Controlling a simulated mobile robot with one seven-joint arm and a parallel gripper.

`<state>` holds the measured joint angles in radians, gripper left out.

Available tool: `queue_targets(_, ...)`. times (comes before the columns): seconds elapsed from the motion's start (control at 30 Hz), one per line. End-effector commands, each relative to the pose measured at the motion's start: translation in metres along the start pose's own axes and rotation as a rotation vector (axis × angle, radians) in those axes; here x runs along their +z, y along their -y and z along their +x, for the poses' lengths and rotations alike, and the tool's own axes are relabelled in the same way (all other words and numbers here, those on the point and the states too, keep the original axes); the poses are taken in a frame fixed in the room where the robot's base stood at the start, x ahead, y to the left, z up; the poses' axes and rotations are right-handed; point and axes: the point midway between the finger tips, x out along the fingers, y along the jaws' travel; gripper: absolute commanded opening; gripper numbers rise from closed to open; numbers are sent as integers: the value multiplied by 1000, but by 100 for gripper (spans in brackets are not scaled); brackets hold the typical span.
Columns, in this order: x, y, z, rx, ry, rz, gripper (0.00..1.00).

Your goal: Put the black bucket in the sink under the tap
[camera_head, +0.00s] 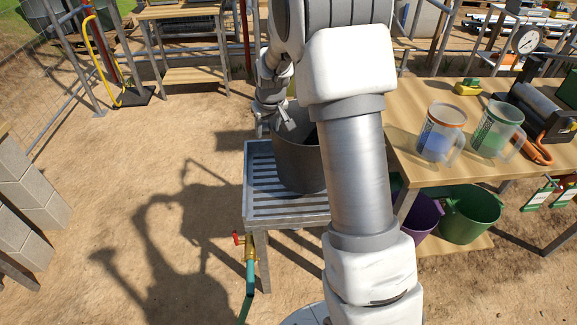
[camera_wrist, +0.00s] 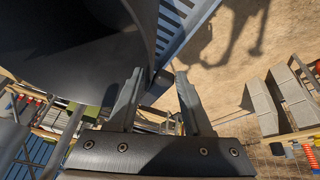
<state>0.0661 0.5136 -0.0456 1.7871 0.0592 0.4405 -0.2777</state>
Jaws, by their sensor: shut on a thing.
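The black bucket (camera_head: 297,160) is upright over the slatted metal sink (camera_head: 262,190) in the head view, partly hidden by my arm. I cannot tell whether its bottom touches the slats. My gripper (camera_head: 264,119) is at the bucket's upper left side. In the wrist view my gripper (camera_wrist: 161,92) is shut on a small dark part at the bucket's edge, and the bucket's dark wall (camera_wrist: 85,45) fills the upper left. A brass tap with a red handle (camera_head: 241,238) and a green hose is at the sink's front left leg.
A wooden table (camera_head: 400,150) at the right holds two mugs (camera_head: 441,131) (camera_head: 497,127). Purple (camera_head: 420,215) and green (camera_head: 470,215) buckets are below it. Concrete blocks (camera_head: 25,190) stand at the left. Sandy ground left of the sink is clear.

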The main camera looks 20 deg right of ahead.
Motion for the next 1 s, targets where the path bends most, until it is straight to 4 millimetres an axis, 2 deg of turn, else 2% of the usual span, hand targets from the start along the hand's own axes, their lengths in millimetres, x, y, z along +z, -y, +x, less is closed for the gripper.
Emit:
queue_targets(0.1,10,2,23,0,2,-1,0)
queue_targets(0.2,15,3,36,0,1,-1,0)
queue_targets(0.37,19,4,46,0,-1,-1,0)
queue_targets(0.6,31,7,75,0,0,0,0)
queue_targets(0.97,32,7,80,1,-2,-1,0)
queue_targets(1.0,33,7,79,0,0,0,55)
